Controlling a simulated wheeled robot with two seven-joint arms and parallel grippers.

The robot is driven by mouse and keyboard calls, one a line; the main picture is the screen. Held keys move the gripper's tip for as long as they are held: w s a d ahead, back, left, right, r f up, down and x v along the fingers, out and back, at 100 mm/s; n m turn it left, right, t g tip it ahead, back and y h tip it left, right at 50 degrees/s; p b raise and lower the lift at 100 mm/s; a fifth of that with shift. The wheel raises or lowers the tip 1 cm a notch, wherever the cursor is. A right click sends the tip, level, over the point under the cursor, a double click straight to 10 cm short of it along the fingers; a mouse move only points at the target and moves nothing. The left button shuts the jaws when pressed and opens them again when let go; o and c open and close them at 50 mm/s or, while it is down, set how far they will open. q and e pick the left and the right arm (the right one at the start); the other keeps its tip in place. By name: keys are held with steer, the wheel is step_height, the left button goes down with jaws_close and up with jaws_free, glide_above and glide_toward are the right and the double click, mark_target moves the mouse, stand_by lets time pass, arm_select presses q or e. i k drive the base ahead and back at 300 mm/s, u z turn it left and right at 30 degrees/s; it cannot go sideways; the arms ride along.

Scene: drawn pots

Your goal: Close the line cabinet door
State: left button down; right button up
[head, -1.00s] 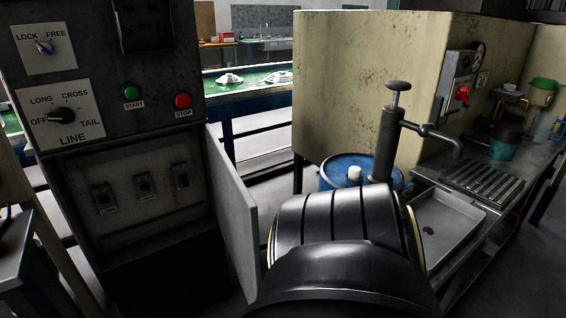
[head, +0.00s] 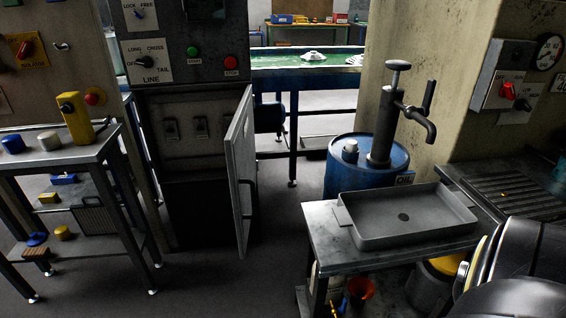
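The line cabinet (head: 184,166) stands left of centre under a panel with the LINE knob, a green START button and a red STOP button. Its door (head: 238,170) is hinged on the right side and stands open, swung out toward me. A dark handle (head: 245,198) is on the door's face that points right. Several switches show inside the open compartment. A black, rounded arm part of mine fills the lower right corner, well away from the door. Neither gripper shows in the head view.
A grey shelf table (head: 62,158) with a yellow device stands left of the cabinet. To the right are a blue oil drum (head: 366,168) with a pump, and a bench with a grey tray (head: 405,217). The floor (head: 200,285) before the cabinet is clear.

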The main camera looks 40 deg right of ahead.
mark_target(239, 140)
steer(key=z, duration=1.15)
steer(key=i, duration=0.5)
